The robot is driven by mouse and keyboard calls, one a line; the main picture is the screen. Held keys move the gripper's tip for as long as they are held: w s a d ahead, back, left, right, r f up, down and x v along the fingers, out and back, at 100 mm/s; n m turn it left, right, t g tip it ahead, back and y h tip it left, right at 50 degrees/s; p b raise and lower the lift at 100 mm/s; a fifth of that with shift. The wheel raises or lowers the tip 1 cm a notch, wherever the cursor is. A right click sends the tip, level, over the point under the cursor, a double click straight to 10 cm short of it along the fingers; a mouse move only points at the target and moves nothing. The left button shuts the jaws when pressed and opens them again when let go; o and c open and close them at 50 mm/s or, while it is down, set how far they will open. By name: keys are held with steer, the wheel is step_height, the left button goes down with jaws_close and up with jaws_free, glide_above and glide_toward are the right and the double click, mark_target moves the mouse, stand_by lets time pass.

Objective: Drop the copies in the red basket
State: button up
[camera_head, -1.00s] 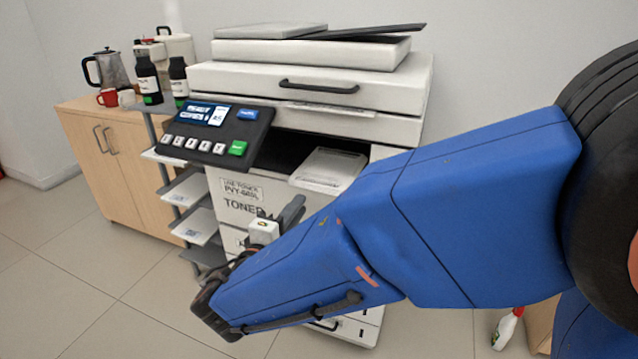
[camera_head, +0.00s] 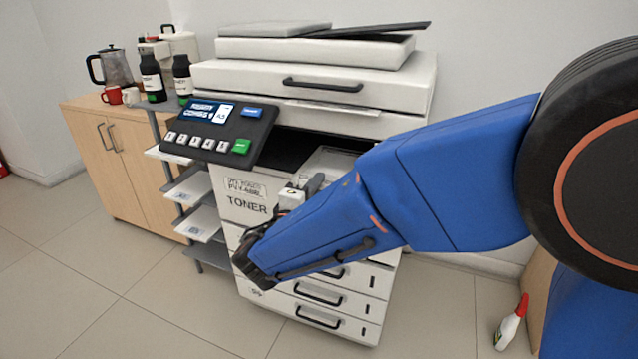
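The copier (camera_head: 315,80) stands in the middle of the head view. In its output opening lies a pale, flat tray or stack of sheets (camera_head: 328,160), partly covered by my arm; I cannot tell whether copies lie there. My gripper (camera_head: 313,185) is at the copier's front, just below this opening. It is mostly hidden behind my blue arm, so its opening and anything in it cannot be made out. No red basket is clearly seen; only a sliver of something red (camera_head: 3,166) shows at the far left edge.
A control panel (camera_head: 219,130) juts from the copier's left front. Sorter shelves (camera_head: 196,222) stand beside it. A wooden cabinet (camera_head: 125,150) holds a kettle, red mug and bottles. Floor at left is clear.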

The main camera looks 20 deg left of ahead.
steer(key=shift+w, duration=0.15)
jaws_close()
steer(key=shift+r, duration=0.1)
step_height(320, 180, up, 2)
steer(key=shift+r, duration=0.15)
stand_by(0.3)
steer(key=s+r, duration=0.2)
steer(key=s, duration=0.5)
steer(key=s+a+r, duration=0.1)
steer(key=s+r, duration=0.2)
steer(key=s, duration=0.4)
